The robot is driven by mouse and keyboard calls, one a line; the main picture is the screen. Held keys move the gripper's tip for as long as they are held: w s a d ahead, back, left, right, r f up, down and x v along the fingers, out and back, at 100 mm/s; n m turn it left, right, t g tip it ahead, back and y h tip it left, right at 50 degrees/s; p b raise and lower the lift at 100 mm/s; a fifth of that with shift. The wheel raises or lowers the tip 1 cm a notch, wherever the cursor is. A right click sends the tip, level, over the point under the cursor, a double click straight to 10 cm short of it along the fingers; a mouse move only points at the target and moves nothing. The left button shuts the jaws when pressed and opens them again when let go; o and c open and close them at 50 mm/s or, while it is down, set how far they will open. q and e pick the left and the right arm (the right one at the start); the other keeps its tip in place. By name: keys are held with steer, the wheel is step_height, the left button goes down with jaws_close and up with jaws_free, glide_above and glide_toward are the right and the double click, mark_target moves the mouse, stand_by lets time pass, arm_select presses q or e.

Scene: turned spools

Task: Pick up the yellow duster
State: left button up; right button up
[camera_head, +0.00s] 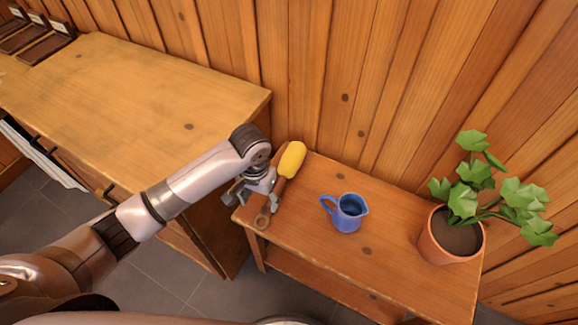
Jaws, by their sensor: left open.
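The yellow duster (292,159) lies on the small wooden side table (300,238) near its left end. Its yellow head points toward the plank wall, and its brown handle runs toward the table's front edge. My left gripper (256,198) is open at the handle, with its fingers low over the table. The gripper hides part of the handle, and I cannot tell whether the fingers touch it. My right gripper is not in view.
A blue jug (348,213) stands on the table right of the duster. A potted plant (451,236) stands at the right end. A higher wooden cabinet (140,105) adjoins on the left. The plank wall (350,80) rises behind.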

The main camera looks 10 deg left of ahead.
mark_target(264, 213)
arm_select(q)
steer(key=f, duration=0.8)
steer(key=shift+w+d+f+b, duration=0.2)
steer(key=shift+w+f+b, duration=0.1)
steer(key=shift+f, duration=0.1)
steer(key=shift+c, duration=0.2)
steer(key=c, duration=1.2)
